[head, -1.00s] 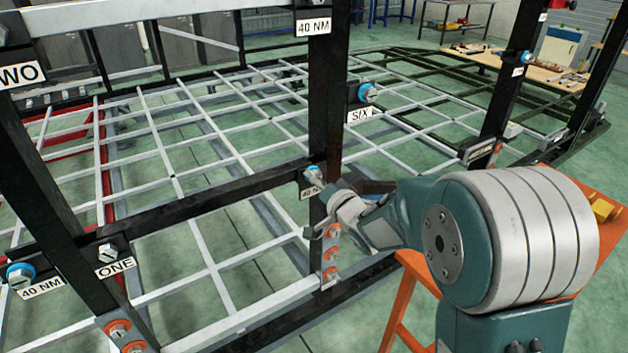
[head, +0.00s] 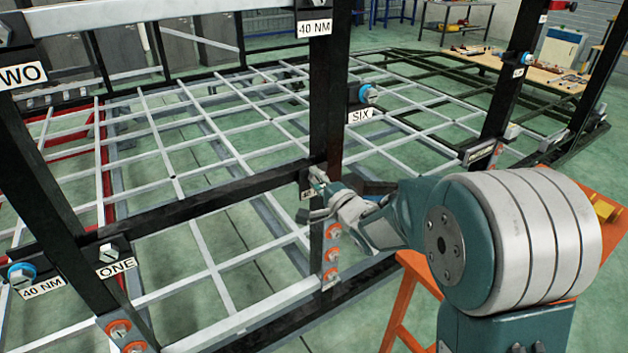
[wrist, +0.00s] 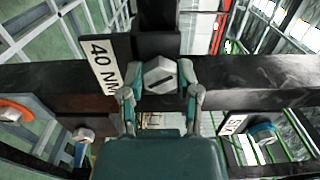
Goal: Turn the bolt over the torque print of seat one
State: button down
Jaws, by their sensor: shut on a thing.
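My gripper (head: 321,193) is at the middle black post in the head view. In the wrist view my gripper (wrist: 160,92) has one finger on each side of a grey hex bolt (wrist: 160,75) with a dark line across its head, and is shut on it. A 40 NM print (wrist: 103,63) stands tilted just left of this bolt. In the head view the fingers mostly hide that bolt. The ONE print (head: 117,268) is at lower left, with a grey bolt (head: 108,252) above it. Beside it, a blue-ringed bolt (head: 21,274) sits above another 40 NM print (head: 43,287).
A SIX print (head: 361,115) with a blue-ringed bolt (head: 368,93) is behind the post. Orange-washered bolts (head: 331,254) run down the post below my gripper. An orange stand (head: 393,318) is at right.

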jog(key=shift+d+f, duration=0.15)
jog(key=shift+f, duration=0.2)
jog(key=shift+c, duration=1.8)
grip_release()
jog(key=shift+o, duration=0.2)
jog(key=shift+d+r, duration=0.1)
jog(key=shift+d, duration=0.05)
jog(key=shift+r, duration=0.1)
jog(key=shift+s, duration=0.3)
jog(key=v, duration=1.1)
jog(key=shift+d, duration=0.2)
